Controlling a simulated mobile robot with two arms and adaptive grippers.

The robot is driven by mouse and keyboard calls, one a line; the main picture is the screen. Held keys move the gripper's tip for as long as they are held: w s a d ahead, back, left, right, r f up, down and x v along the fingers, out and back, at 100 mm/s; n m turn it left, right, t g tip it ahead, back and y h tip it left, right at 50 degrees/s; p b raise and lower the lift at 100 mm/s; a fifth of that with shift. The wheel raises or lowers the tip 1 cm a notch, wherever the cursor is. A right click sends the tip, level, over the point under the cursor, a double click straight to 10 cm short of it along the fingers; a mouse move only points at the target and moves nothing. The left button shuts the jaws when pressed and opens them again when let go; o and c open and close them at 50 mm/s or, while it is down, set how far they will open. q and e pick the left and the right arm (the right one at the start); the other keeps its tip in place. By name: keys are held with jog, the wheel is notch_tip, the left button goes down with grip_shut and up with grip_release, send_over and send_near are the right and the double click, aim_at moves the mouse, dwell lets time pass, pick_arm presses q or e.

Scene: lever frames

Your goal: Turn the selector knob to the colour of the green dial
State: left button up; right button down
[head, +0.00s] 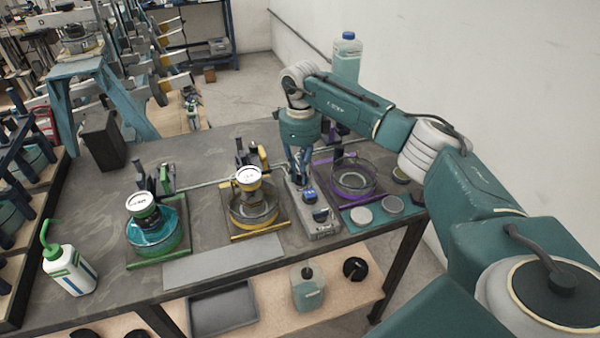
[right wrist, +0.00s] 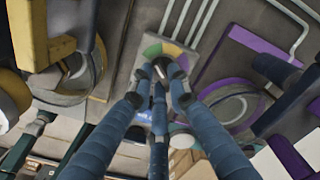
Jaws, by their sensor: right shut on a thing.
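The selector box (head: 322,228) is a grey unit on the bench, right of the yellow station. In the right wrist view its round selector plate (right wrist: 153,50) shows green at left, yellow in the middle and a purplish part at right. My right gripper (right wrist: 160,78) points down over it, its blue fingers shut around the small metallic knob (right wrist: 160,66). The fingers hide much of the knob, so its pointing is unclear. The gripper (head: 302,178) also covers it in the head view. The green dial (head: 142,202) has a white face and stands over a teal-filled dish at left. My left gripper is out of view.
A yellow-banded dial (head: 247,177) stands in a dish in the middle. A purple-framed glass dish (head: 354,180) is close right of the box. A white bottle (head: 70,270) stands at front left. A grey mat (head: 222,262) lies bare at the front.

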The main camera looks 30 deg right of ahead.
aim_at(300, 175)
jog(key=shift+w+d+r, duration=0.1)
jog(key=c, duration=1.7)
grip_release()
jog(key=shift+o, duration=0.2)
jog(key=shift+r, duration=0.1)
notch_tip(300, 175, up, 12)
